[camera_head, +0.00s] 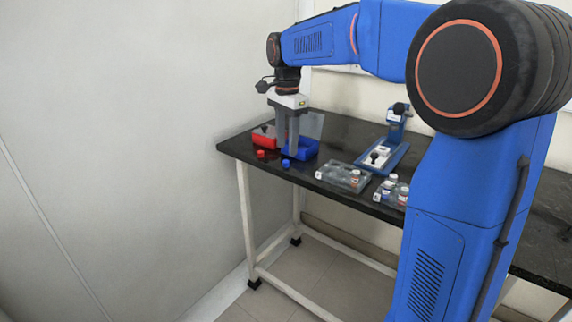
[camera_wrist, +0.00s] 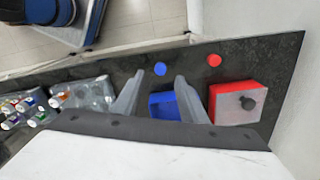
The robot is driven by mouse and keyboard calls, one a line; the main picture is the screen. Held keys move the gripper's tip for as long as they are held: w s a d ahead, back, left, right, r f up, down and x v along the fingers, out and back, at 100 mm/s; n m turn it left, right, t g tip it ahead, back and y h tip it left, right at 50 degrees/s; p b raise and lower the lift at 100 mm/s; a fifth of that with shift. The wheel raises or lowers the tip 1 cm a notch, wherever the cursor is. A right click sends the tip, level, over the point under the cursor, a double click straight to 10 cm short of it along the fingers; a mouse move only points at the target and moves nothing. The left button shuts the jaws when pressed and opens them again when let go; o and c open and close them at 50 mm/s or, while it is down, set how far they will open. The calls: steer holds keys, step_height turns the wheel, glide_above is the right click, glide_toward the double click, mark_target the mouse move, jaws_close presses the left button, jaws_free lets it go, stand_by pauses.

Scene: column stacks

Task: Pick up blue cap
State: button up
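The blue cap (camera_head: 285,163) is a small round disc lying on the black table near its front edge. In the wrist view the blue cap (camera_wrist: 160,69) shows just beyond the fingertips, roughly in line with the gap between them. My gripper (camera_head: 287,152) points down over the table, close to the cap and in front of the blue bin. In the wrist view my gripper (camera_wrist: 159,77) has its two fingers spread with nothing held between them. The exact height of the fingertips above the cap is hard to tell.
A red cap (camera_wrist: 214,60) lies beside the blue one. Clear trays (camera_head: 343,178) with vials and a blue stand (camera_head: 398,152) sit farther right. A wall is at left.

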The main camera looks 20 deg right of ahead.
mark_target(287, 161)
steer(key=shift+f, duration=2.35)
steer(key=shift+c, duration=0.6)
jaws_close()
